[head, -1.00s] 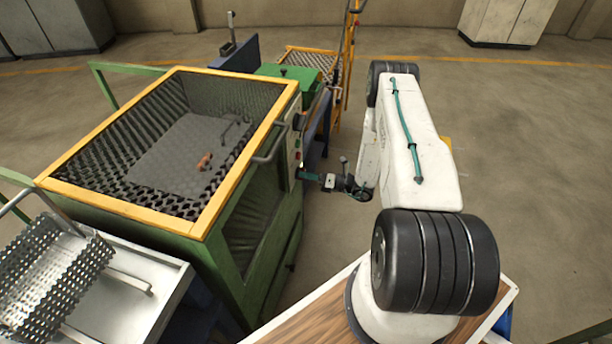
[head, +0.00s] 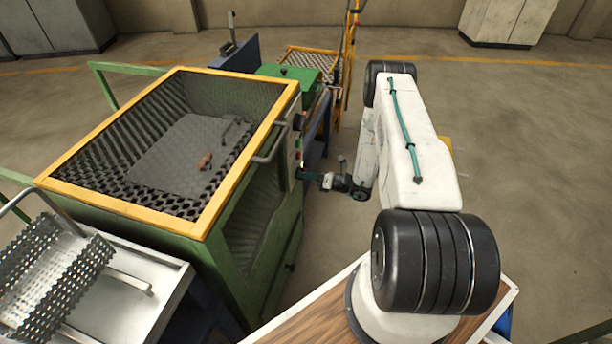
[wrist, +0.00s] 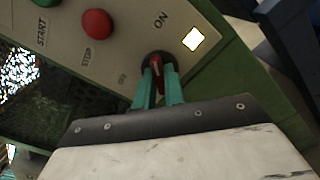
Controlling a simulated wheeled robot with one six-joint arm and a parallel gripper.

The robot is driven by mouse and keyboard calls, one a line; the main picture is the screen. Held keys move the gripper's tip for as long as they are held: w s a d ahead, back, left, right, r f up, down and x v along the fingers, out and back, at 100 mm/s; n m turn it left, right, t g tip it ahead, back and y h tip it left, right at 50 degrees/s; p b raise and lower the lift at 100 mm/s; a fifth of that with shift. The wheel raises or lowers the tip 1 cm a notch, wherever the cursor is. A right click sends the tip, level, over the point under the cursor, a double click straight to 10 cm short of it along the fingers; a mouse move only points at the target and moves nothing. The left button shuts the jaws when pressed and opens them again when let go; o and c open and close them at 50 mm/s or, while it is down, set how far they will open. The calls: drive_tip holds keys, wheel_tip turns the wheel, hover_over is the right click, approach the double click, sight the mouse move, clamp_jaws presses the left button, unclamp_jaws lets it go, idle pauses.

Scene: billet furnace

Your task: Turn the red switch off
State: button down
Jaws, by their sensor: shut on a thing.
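The red switch (wrist: 154,64) sits in a dark round mount on the pale control panel (wrist: 120,55) of the green machine. In the wrist view, ON is printed above it, and a small blurred label lies to its left. My gripper (wrist: 158,76) has its two green fingers closed around the switch's red lever, one on each side. The fingers partly hide the lever, so its exact angle is hard to tell. In the head view, my gripper (head: 302,174) meets the panel on the machine's right side, and the switch is too small to make out there.
A red STOP button (wrist: 96,23) and a green START button lie up and left on the panel. A lit square lamp (wrist: 193,39) is at the right. The green machine (head: 262,215) has a yellow-rimmed mesh top. The floor to the right is clear.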

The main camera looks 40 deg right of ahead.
drive_tip(key=shift+n, duration=8.4)
drive_tip(key=c, duration=1.5)
unclamp_jaws()
